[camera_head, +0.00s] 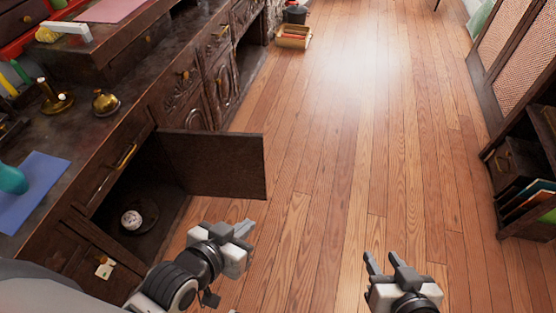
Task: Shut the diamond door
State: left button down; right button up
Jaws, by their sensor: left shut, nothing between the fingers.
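A dark wooden cabinet door (212,163) stands wide open, sticking out from the cabinet front over the floor. I see no diamond mark on the side facing me, so I cannot tell if it is the diamond door. Behind it the cabinet's inside is open and holds a small white round item (131,220) on a dark plate. My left gripper (243,230) is shut and empty, below the door's free end in the picture and apart from it. My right gripper (383,259) is further right over the floor, empty, its fingers apart.
The cabinet top holds a brass bell-like item (106,103), a candle holder (55,100) and a blue mat (32,190). A shelf with books (525,190) stands at the right. A wooden box (293,37) lies far back. The middle floor (340,150) is clear.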

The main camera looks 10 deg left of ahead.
aim_at(214, 163)
jog(key=z, duration=0.3)
jog(key=i, duration=3.5)
jog(key=u, duration=4.3)
jog(key=i, duration=0.55)
jog(key=z, duration=0.5)
jog(key=k, duration=1.2)
jog(key=u, duration=0.6)
